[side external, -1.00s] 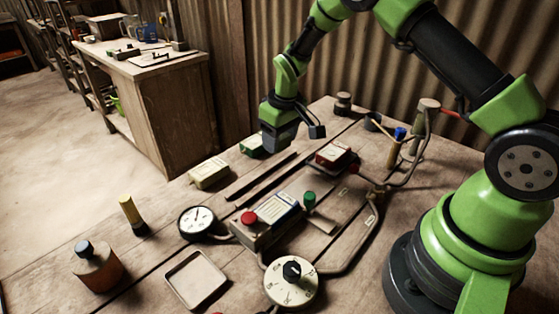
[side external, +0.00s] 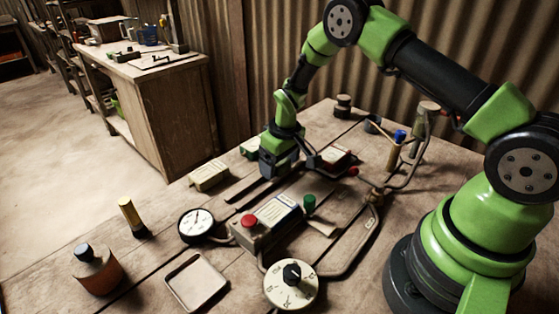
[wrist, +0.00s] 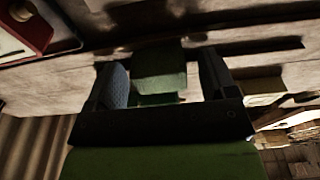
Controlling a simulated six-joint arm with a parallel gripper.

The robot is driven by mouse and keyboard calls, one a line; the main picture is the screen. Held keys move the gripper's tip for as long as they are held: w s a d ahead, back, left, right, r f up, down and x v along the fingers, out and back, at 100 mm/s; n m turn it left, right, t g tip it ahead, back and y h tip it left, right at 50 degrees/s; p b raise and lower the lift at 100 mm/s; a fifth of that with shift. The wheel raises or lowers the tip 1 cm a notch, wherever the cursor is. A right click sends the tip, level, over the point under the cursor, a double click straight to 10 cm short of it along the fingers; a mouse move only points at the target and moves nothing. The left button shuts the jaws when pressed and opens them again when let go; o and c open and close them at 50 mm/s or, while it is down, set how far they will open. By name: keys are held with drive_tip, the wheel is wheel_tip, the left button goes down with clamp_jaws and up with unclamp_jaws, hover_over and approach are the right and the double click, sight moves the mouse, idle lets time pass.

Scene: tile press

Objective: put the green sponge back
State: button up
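The green sponge (wrist: 158,72) shows as a green block between my fingers in the wrist view. A green block (side external: 250,147) also shows on the table just behind and left of my gripper in the side view, partly hidden by it. My gripper (side external: 274,170) is low over the table, pointing down near the dark strips. In the wrist view my gripper's fingers (wrist: 165,80) are spread apart, and a bright gap shows between the block and the right finger. I cannot tell whether the left finger touches it.
A red-sided device (side external: 335,157) stands close to the right of my gripper. A cream box (side external: 209,175) lies to the left. A control box with a red button (side external: 266,221), a gauge (side external: 197,224) and a dial (side external: 291,284) stand in front. An empty tray (side external: 195,281) lies at the front.

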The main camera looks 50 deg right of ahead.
drive_tip(key=shift+r, duration=0.1)
drive_tip(key=s+a+r+m+t, duration=0.15)
drive_tip(key=s+r, duration=0.35)
drive_tip(key=r, duration=0.8)
drive_tip(key=s+a+r+t, duration=0.1)
drive_tip(key=s+a+r, duration=0.3)
drive_tip(key=r, duration=0.9)
drive_tip(key=s+a+r+m+t+y, duration=0.1)
drive_tip(key=s+r, duration=0.1)
drive_tip(key=s, duration=0.6)
drive_tip(key=s+a+r+m+t+y, duration=0.1)
drive_tip(key=s+t, duration=0.1)
drive_tip(key=s, duration=0.6)
drive_tip(key=shift+r, duration=0.35)
drive_tip(key=shift+m, duration=0.25)
